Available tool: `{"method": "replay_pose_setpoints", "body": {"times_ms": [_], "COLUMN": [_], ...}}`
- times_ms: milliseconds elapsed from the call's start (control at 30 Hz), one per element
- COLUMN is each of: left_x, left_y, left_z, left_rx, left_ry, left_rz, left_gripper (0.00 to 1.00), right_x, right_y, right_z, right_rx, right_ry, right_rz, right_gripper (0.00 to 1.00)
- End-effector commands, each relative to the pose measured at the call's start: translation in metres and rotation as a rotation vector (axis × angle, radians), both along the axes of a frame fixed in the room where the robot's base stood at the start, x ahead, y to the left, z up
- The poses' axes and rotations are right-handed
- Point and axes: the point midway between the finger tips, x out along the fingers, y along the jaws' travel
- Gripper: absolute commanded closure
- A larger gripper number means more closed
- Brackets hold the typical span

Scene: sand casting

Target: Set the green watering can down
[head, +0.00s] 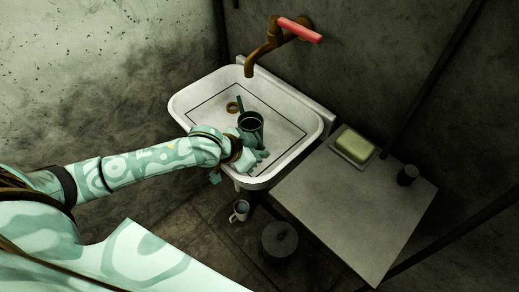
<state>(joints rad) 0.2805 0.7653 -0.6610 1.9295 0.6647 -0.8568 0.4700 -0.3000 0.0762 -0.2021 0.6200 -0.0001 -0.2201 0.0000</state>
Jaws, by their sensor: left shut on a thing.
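The dark green watering can (252,124) is upright over the white sink basin (192,97), near its middle right. Its spout points up and left, toward the drain. My left gripper (252,146) is shut on the watering can from the near side, and my wrist hides part of the can's lower body. I cannot tell whether the can's base touches the basin floor. My right gripper is not in view.
A brass tap (262,50) with a red handle (299,29) hangs above the sink. A grey table (345,215) at right holds a green sponge (355,146) and a small dark cup (407,175). A mug (240,210) and a dark lidded pot (280,242) stand below.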

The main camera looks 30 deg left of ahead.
Motion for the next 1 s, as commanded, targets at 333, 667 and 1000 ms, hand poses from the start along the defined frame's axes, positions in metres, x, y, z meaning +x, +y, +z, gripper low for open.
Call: {"method": "replay_pose_setpoints", "body": {"times_ms": [333,667,1000], "left_x": [0.000,0.000,-0.002], "left_y": [0.000,0.000,0.000], "left_z": [-0.003,-0.010,-0.021], "left_rx": [0.001,-0.001,0.007], "left_ry": [0.000,0.000,0.008], "left_rz": [-0.001,-0.001,-0.002], "left_gripper": [1.00,1.00,1.00], "right_x": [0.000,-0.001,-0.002], "right_y": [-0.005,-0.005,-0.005], "right_z": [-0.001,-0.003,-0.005], "right_rx": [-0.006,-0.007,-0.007], "right_ry": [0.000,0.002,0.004], "right_rz": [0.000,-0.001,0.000], "right_gripper": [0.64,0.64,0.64]}}
